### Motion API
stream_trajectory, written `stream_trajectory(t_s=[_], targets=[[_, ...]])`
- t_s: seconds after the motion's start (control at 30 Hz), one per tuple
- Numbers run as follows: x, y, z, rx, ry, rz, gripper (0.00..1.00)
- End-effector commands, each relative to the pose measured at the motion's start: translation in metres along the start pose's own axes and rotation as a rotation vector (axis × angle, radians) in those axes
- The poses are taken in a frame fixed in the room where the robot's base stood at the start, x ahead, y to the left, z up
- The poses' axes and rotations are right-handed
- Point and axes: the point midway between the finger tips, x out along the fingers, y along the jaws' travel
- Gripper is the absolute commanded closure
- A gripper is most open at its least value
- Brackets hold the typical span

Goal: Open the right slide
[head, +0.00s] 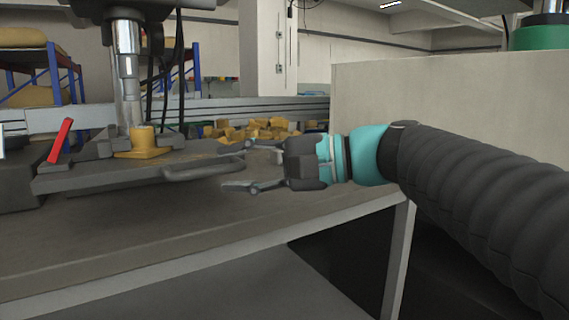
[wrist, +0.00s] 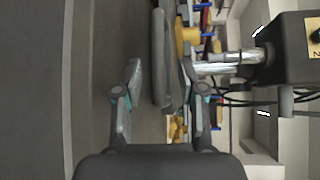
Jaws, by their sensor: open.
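A dark grey slide plate (head: 120,179) lies under the machine at the left of the head view. A grey bar handle (head: 205,169) sticks out at its right end. In the wrist view the handle (wrist: 160,60) appears as a long bar between my fingers. My gripper (head: 236,167) is open and reaches in from the right, with one finger above the handle's level and one below. The fingers (wrist: 162,75) also show in the wrist view, apart from each other. I cannot tell whether either finger touches the handle.
A yellow block (head: 143,142) sits on the plate below a steel column (head: 128,75). A red lever (head: 60,140) stands at the left. Yellow parts (head: 255,129) lie behind the gripper. A beige panel (head: 440,95) stands at the right. The bench front (head: 150,230) is clear.

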Motion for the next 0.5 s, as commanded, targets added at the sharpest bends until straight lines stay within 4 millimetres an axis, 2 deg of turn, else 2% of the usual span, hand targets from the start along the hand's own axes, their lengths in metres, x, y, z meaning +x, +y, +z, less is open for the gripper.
stream_trajectory(t_s=[0.1, 0.3, 0.5], targets=[[-0.021, 0.000, -0.001, 0.000, 0.005, -0.001, 0.60], [-0.049, 0.000, -0.001, 0.001, 0.003, 0.000, 0.60], [-0.065, 0.000, 0.000, 0.001, 0.001, 0.000, 0.60]])
